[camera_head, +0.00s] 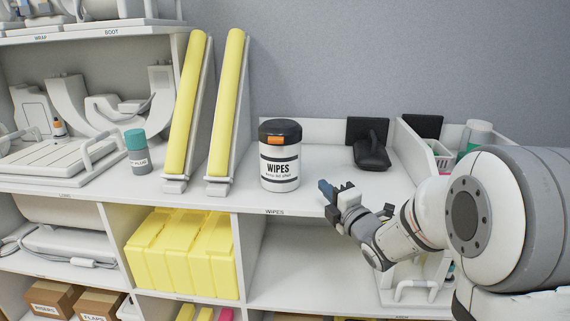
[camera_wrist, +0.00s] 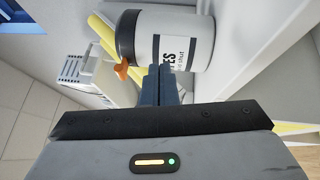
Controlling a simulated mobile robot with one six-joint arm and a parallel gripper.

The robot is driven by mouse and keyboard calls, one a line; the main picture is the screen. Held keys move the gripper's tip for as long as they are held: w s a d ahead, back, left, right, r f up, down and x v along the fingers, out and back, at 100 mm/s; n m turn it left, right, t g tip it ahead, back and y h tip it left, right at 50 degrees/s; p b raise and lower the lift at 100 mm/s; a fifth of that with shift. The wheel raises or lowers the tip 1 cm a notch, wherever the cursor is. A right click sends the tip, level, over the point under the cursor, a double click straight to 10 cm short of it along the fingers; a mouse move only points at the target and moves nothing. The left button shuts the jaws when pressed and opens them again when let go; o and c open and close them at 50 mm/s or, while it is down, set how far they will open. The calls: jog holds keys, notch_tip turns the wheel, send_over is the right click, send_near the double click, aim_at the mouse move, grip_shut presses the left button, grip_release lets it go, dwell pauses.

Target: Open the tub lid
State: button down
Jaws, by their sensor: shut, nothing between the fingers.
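The wipes tub (camera_head: 280,172) stands upright on the shelf. It is white with dark bands and the word WIPES. Its black lid (camera_head: 281,129) sits down on the tub, with an orange tab (camera_head: 276,141) at the front. My gripper (camera_head: 325,188) is shut and empty, in front of the shelf edge, right of the tub and lower than the lid. In the wrist view the tub (camera_wrist: 203,42) lies sideways, beyond my shut fingers (camera_wrist: 160,72). The lid (camera_wrist: 126,36) and the orange tab (camera_wrist: 121,71) are left of the fingertips. The fingertips overlap the tub's lower edge in that picture; contact cannot be told.
Two yellow padded wedges (camera_head: 228,105) stand left of the tub. A teal-capped bottle (camera_head: 137,155) is further left. The shelf just right of the tub is clear.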

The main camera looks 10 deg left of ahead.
aim_at(280, 161)
jog(key=s+a+f+n+g+y+b, duration=0.1)
jog(key=s+a+n+g+y+b, duration=0.15)
jog(key=a+n+y, duration=0.5)
jog(key=w+a+r+n+y+p, duration=0.2)
jog(key=w+a+r+p, duration=0.1)
jog(key=w+r+p, duration=0.2)
notch_tip(280, 161, up, 3)
jog(key=shift+w+a+f+n, duration=0.15)
jog(key=shift+w+a+n, duration=0.25)
jog(key=shift+w, duration=0.75)
